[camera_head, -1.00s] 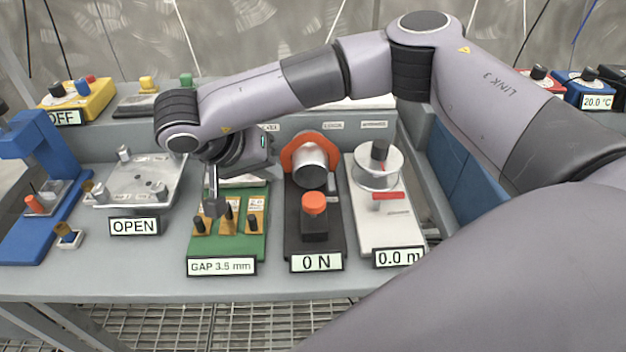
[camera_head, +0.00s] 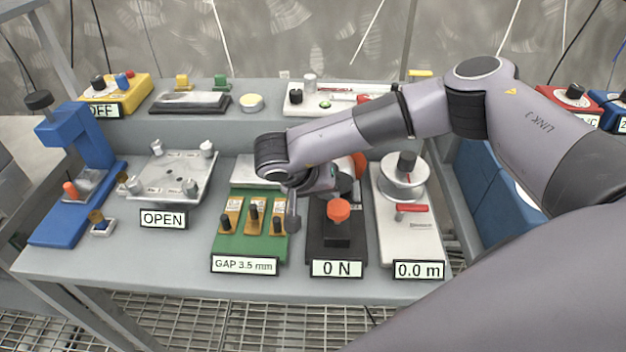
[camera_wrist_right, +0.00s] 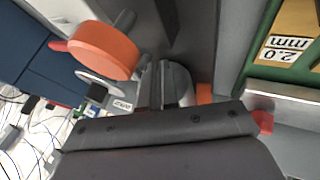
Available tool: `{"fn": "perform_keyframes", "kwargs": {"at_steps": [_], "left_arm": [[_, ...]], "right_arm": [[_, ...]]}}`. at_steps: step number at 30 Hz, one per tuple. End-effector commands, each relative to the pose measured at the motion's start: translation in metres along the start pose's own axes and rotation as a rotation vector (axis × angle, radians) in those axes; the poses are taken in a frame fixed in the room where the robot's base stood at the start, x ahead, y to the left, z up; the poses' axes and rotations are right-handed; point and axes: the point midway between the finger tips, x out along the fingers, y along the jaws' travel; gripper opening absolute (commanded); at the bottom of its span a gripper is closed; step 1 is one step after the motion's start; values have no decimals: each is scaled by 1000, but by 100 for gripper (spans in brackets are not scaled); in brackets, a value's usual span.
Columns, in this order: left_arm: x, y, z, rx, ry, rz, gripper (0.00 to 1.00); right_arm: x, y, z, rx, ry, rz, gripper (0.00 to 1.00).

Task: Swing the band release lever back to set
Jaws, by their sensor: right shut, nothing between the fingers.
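A red lever (camera_head: 411,208) lies on the white unit (camera_head: 418,240) marked 0.0 m, in front of a metal spool (camera_head: 403,182). An orange knob (camera_head: 338,210) stands on the black unit (camera_head: 324,246) marked 0 N; it also shows in the right wrist view (camera_wrist_right: 108,50). I cannot tell for sure which is the band release lever. My right gripper (camera_head: 293,224) points down near the right edge of the green board, left of the orange knob. In the right wrist view its fingers (camera_wrist_right: 163,85) are together and empty. My left gripper is not in view.
The green gap board (camera_head: 225,246) with several upright pegs is just left of my right gripper. Further left are a silver plate (camera_head: 172,178) marked OPEN and a blue press (camera_head: 75,140). My right forearm crosses above the 0 N unit and hides part of it.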

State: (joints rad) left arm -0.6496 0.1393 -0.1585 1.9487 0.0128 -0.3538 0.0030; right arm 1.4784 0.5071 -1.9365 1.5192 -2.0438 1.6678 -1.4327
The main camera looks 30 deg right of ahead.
Motion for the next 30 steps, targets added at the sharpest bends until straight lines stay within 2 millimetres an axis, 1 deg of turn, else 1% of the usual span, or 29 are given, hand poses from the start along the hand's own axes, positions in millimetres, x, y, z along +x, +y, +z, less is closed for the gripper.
{"fn": "perform_keyframes", "kwargs": {"at_steps": [1,3,9,30], "left_arm": [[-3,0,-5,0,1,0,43],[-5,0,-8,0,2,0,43],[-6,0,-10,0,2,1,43],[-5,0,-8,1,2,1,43]], "right_arm": [[0,8,-2,0,-1,-1,0],[4,15,-1,1,-1,0,0],[10,24,0,0,0,-1,0],[11,24,0,0,-1,-1,0]]}}
